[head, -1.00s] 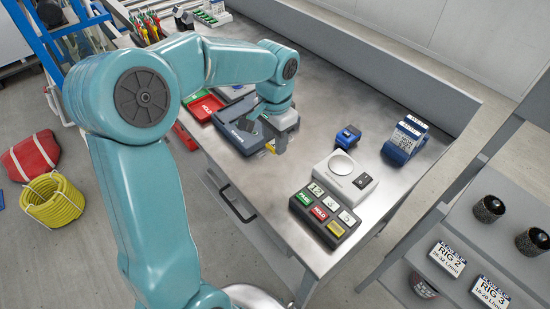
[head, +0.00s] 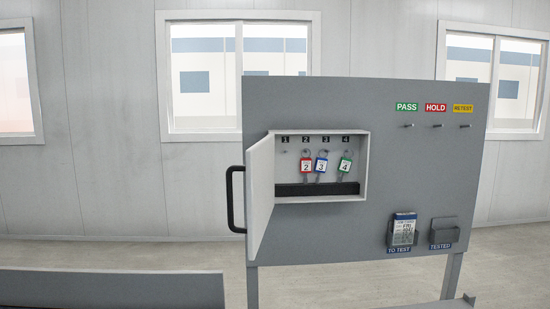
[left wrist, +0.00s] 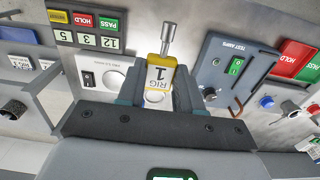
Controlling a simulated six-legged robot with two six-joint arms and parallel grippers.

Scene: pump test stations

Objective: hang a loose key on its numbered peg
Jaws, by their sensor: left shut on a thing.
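My left gripper (left wrist: 159,88) is shut on a key with a yellow and white tag (left wrist: 160,74) reading RIG 1, seen in the left wrist view. The key's metal shank points away from the jaws. In the head view an open key cabinet (head: 366,160) has pegs numbered 1 to 4. Peg 1 (head: 285,151) is bare. Neither gripper shows in the head view; my right gripper is in no current view.
The cabinet's door (head: 260,185) stands open to the left on a grey board (head: 400,190). The board has PASS, HOLD and RETEST pegs (head: 437,126) and TO TEST and TESTED holders (head: 445,233).

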